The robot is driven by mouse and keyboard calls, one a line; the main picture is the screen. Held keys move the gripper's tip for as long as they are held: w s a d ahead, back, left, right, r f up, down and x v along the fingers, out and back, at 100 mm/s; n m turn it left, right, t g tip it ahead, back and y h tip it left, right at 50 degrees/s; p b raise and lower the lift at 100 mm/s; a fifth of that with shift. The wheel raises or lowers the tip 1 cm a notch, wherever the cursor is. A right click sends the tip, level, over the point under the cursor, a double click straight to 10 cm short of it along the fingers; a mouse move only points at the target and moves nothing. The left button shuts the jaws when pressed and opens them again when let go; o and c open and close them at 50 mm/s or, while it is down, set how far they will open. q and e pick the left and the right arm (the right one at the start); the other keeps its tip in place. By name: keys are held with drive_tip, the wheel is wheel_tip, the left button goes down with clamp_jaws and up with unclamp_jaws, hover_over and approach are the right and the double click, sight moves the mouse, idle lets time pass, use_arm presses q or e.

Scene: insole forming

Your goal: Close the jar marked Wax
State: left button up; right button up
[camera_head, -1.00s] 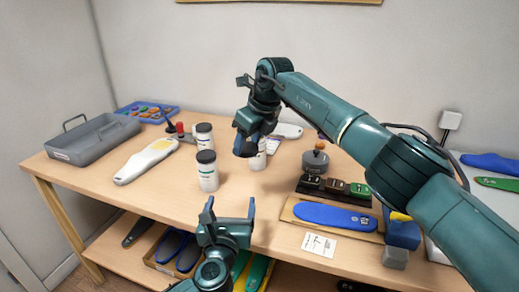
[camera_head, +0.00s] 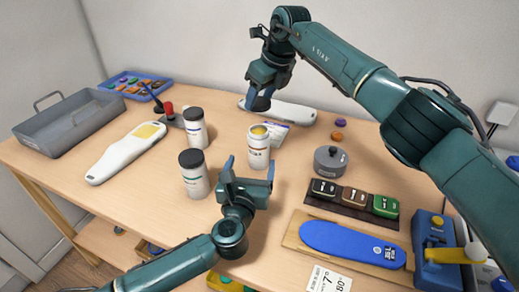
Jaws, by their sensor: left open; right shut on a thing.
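An open white jar (camera_head: 258,151) with yellowish content at its mouth stands on the table; its label is too small to read. My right gripper (camera_head: 260,102) is above and behind the jar in the picture, shut on a dark thing that looks like the black lid (camera_head: 262,104), mostly hidden by the fingers. My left gripper (camera_head: 250,165) is open just in front of the jar, its fingertips pointing toward the jar's lower part. I cannot tell whether they touch it.
Two white jars with black lids (camera_head: 194,173) (camera_head: 195,128) stand to the left. A grey pot (camera_head: 330,161), a rack of small blocks (camera_head: 353,198) and a blue insole (camera_head: 352,242) lie to the right. A white insole form (camera_head: 122,155) and grey tray (camera_head: 70,124) are at left.

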use_arm(q)
drive_tip(key=w, duration=0.4)
drive_tip(key=w+d, duration=0.1)
drive_tip(key=w, duration=0.3)
drive_tip(key=w+d, duration=0.1)
drive_tip(key=w, duration=0.3)
drive_tip(key=c, duration=1.5)
drive_tip(key=shift+o, duration=0.2)
use_arm(e)
hover_over(256, 132)
drive_tip(key=s+d, duration=0.1)
drive_tip(key=shift+d+f, duration=0.15)
drive_tip(key=shift+f, duration=2.35)
drive_tip(key=shift+f, duration=0.9)
drive_tip(key=shift+f, duration=0.5)
